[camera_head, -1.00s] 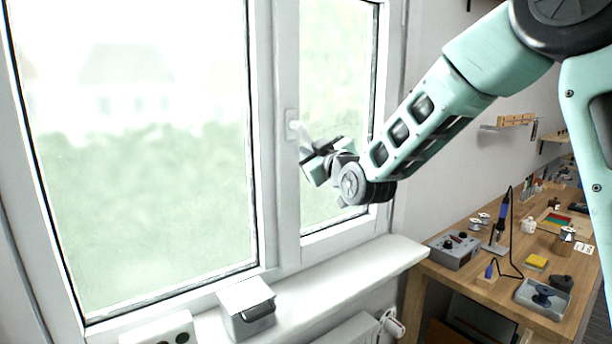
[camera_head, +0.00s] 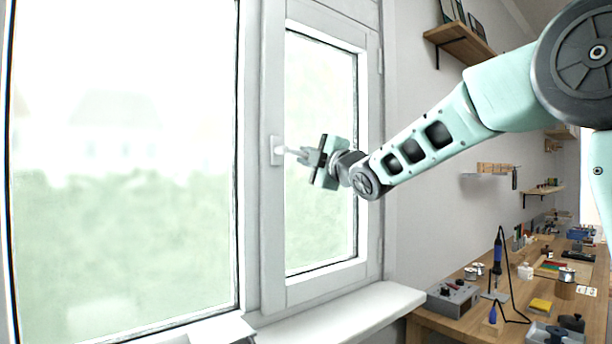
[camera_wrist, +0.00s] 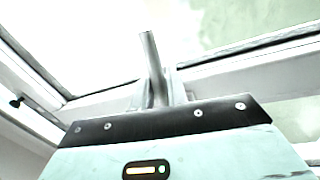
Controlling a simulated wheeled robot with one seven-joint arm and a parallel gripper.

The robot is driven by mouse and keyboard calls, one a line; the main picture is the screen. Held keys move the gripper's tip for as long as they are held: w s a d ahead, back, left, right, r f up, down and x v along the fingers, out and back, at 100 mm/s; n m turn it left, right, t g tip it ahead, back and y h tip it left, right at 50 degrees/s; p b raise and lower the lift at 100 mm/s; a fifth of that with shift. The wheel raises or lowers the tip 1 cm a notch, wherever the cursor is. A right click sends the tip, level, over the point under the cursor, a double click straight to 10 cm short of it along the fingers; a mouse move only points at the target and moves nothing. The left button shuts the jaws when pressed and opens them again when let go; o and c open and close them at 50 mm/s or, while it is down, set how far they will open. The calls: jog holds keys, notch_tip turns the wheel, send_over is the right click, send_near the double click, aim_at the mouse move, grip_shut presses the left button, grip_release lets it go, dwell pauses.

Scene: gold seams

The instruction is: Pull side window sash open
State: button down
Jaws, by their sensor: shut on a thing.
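The side window sash (camera_head: 275,230) is a narrow white frame around a pane, right of the large fixed window. Its white handle (camera_head: 282,150) sits on the sash's left stile and points right, roughly level. My gripper (camera_head: 309,156) is at the handle's free end and shut on it.
A white sill (camera_head: 345,308) runs below the window. A wooden workbench (camera_head: 460,325) with a grey soldering station (camera_head: 452,298) and small tools stands at the right. A wall shelf (camera_head: 462,42) hangs above. The space in front of the sash holds my arm.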

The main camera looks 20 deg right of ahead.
jog(key=shift+r+n+b, duration=0.4)
jog(key=shift+n+b, duration=0.1)
jog(key=shift+n, duration=0.4)
